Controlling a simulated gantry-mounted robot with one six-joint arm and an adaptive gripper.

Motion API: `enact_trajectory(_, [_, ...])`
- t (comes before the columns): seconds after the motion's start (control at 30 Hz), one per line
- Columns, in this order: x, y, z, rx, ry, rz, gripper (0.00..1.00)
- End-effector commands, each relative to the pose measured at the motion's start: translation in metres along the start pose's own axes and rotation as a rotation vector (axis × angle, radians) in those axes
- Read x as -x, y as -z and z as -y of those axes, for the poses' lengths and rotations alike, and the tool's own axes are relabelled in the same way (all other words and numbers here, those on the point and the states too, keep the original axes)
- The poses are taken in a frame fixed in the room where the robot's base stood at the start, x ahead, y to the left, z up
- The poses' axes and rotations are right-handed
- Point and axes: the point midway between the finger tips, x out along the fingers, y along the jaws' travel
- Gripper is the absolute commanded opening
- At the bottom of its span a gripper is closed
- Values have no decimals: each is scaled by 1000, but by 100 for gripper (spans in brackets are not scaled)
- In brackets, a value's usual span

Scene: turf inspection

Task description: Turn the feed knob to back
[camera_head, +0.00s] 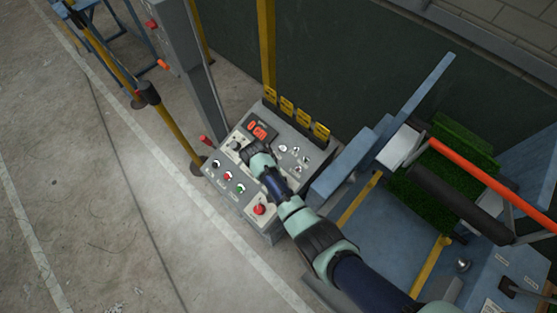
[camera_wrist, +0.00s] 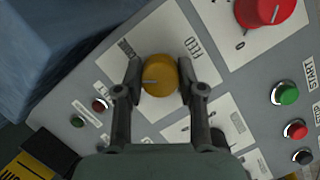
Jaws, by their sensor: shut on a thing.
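In the head view my gripper (camera_head: 254,150) is down over the grey control panel (camera_head: 233,202), below the display, and hides the knob. Another word on the plate, left of the knob, is too small to read surely.
A red knob (camera_wrist: 265,10) lies close by on the panel. Green start (camera_wrist: 286,94) and red (camera_wrist: 295,130) buttons stand to the right. The display (camera_head: 257,130) reads 0 CM. A blue machine frame (camera_head: 347,160) and green turf roll (camera_head: 440,195) stand right of the panel.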

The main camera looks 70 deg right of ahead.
Motion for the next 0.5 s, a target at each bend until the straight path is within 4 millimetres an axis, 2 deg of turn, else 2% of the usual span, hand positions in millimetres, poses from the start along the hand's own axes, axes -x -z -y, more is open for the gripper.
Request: enact_trajectory(0.5, [2, 0, 1, 464, -156, -2, 4])
